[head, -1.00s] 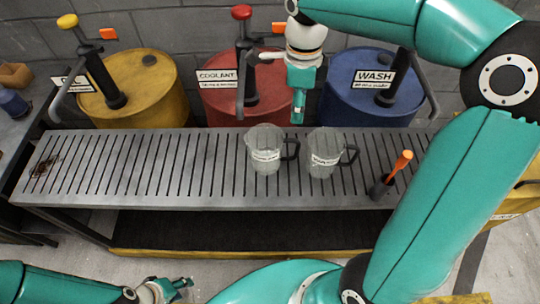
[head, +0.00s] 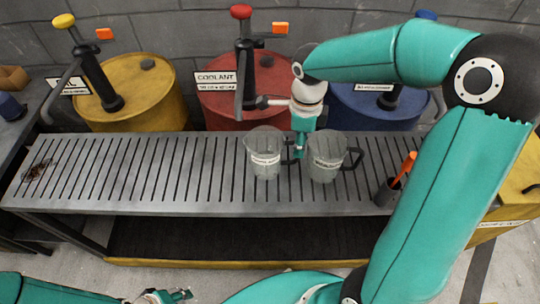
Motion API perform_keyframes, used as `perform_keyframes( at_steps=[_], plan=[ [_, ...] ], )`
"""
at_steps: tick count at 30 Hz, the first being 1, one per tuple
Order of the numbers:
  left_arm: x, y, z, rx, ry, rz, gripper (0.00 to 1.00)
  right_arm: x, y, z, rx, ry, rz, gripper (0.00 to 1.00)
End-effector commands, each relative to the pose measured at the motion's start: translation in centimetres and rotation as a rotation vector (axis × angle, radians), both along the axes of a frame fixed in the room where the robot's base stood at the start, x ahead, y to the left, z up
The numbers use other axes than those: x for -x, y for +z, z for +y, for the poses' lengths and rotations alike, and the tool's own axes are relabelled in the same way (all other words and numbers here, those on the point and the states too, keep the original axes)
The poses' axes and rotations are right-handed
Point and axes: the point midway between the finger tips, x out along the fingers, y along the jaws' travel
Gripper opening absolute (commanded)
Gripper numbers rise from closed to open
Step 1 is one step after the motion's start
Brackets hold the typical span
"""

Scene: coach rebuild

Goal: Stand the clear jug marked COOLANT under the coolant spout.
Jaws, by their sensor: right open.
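Two clear jugs with dark handles stand upright side by side on the slatted bench: a left jug (head: 265,158) and a right jug (head: 325,160). Each has a white label, too small to read surely, so I cannot tell which is marked COOLANT. The coolant spout (head: 239,92) hangs from the red-knobbed pump on the red drum (head: 220,107), behind and left of the left jug. My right gripper (head: 299,150) is open, pointing down between the jugs at the left jug's handle; contact is unclear. My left gripper (head: 168,297) is partly cut off at the bottom edge.
A yellow drum (head: 145,105) stands left and a blue drum (head: 365,108) right, behind the slatted bench (head: 130,170). A dark holder (head: 385,193) with an orange-handled tool stands on the bench's right. The bench's left half is clear except a dark stain (head: 37,171).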

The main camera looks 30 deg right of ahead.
Motion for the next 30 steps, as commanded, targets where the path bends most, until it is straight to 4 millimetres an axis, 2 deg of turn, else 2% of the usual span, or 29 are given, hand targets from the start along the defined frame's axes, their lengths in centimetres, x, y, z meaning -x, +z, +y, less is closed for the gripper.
perform_keyframes(
  at_steps=[11,20,27,30],
  plan=[
    [0.0,-0.3,0.0,0.000,0.000,0.000,0.40,0.1,-4.6,0.2,-0.001,-0.001,0.004,0.42],
    [0.0,-0.3,0.0,0.000,0.000,0.000,0.40,0.1,-5.0,0.2,-0.001,0.000,0.001,0.42],
    [0.0,-0.3,0.0,0.000,0.000,0.000,0.40,0.1,-5.0,0.2,-0.001,0.000,0.001,0.03],
    [0.0,-0.3,0.0,0.000,0.000,0.000,0.40,0.1,-5.0,0.2,-0.001,0.000,0.001,0.00]
  ],
)
